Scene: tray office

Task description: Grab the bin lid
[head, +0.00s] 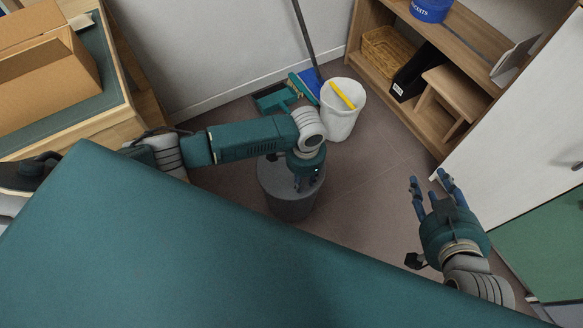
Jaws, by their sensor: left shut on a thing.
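A round grey bin (290,209) stands on the floor in the middle of the view. Its dark grey lid (272,178) lies at the top of the bin, and I see no clear gap between them. My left gripper (306,188) reaches down over the right part of the lid and is shut on it; my own wrist partly hides the grip and the lid's far side. My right gripper (431,183) is empty, its fingers spread apart, above the floor to the right of the bin.
A white bucket (341,118) with a yellow item stands behind the bin, beside a teal dustpan (273,98) and a broom. A wooden shelf (432,123) is at the back right. An open cardboard box (45,80) sits on the left table. Floor right of the bin is clear.

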